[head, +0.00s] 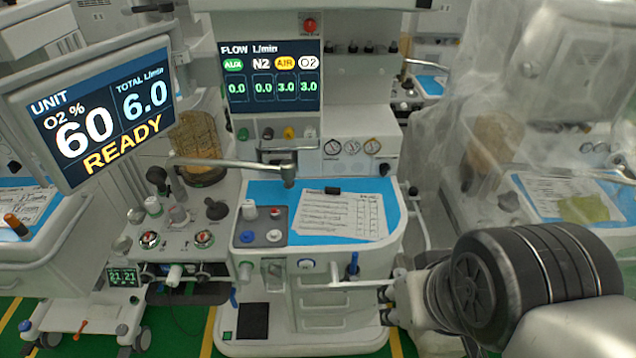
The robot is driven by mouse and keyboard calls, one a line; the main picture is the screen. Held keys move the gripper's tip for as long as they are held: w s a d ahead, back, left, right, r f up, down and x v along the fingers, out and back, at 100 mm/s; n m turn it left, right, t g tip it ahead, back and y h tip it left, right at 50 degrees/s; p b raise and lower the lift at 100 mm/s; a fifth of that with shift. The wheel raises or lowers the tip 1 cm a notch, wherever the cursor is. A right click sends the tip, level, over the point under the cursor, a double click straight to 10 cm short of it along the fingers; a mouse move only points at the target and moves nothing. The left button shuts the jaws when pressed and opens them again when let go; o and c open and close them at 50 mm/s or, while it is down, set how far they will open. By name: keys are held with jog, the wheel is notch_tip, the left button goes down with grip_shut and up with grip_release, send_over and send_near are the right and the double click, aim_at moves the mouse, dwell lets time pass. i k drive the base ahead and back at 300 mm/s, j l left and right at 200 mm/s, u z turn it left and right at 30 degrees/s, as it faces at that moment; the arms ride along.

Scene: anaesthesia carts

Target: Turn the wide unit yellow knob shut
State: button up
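The wide unit is the white cart in the middle, with a flow display (270,78) that reads AUX 0.0, N2 0.0, AIR 3.0 and O2 3.0. The AIR label is yellow. The small yellow knob (289,133) sits in the row under this display, between a dark knob and a whitish one. My gripper (384,305) is small in view, low at the right front side of the cart. Its two tips look apart with nothing between them. It is well below and to the right of the yellow knob, touching no knob.
A screen (100,110) at left reads O2 60, total 6.0, READY. A grey jointed bar (235,164) crosses in front, below the knob row. Papers (343,213) lie on the blue worktop (270,190). A plastic-draped cart (560,130) stands at right.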

aim_at(289, 132)
jog(key=i+l, duration=0.2)
jog(key=l, duration=0.2)
jog(key=i+l, duration=0.2)
jog(key=l, duration=0.2)
jog(key=i+l+u, duration=0.1)
jog(key=i+l, duration=0.15)
jog(key=l, duration=0.15)
